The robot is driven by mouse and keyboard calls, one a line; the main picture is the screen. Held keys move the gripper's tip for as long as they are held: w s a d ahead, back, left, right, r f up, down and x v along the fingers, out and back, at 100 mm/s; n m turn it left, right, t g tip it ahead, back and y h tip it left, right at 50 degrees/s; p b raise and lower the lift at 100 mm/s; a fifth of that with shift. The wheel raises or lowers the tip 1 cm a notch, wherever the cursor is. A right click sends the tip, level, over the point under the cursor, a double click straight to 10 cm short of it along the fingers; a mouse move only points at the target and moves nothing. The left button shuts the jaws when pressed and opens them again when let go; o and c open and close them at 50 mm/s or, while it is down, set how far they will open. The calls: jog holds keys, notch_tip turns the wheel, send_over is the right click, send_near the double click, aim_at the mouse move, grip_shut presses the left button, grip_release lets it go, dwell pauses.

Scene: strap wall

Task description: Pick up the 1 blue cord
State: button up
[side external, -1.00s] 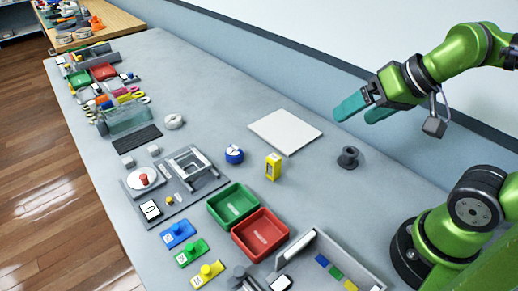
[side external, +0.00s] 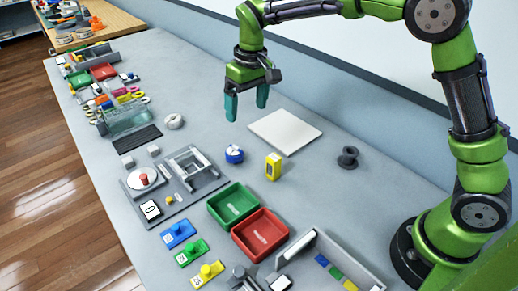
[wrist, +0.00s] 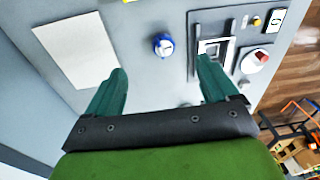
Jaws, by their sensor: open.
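The blue cord (side external: 234,154) is a small round blue coil with a white middle, lying on the grey table; it also shows in the wrist view (wrist: 163,44). My gripper (side external: 247,112) has two teal fingers pointing down, apart and empty, above the table. In the wrist view the gripper (wrist: 162,68) shows a wide gap between its fingers, and the cord appears beyond that gap, not touching either finger.
A yellow box (side external: 273,167) stands right of the cord, and a white sheet (side external: 285,131) lies behind it. A grey fixture board (side external: 174,188) is to the left. Green (side external: 232,204) and red (side external: 260,235) trays are in front. A dark spool (side external: 348,157) stands further right.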

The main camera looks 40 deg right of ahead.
jog(key=w+a+f, duration=0.2)
jog(key=w, duration=0.2)
jog(key=n, duration=0.1)
send_over(234, 151)
jog(key=shift+g+h, duration=0.3)
jog(key=shift+g, duration=0.1)
jog(key=f, duration=0.9)
jog(key=shift+s+a+f, duration=0.1)
jog(key=shift+a+f, duration=0.1)
jog(key=shift+d+f, duration=0.2)
jog(key=shift+f, duration=2.45)
jog(key=shift+c, duration=0.5)
jog(key=c, duration=1.1)
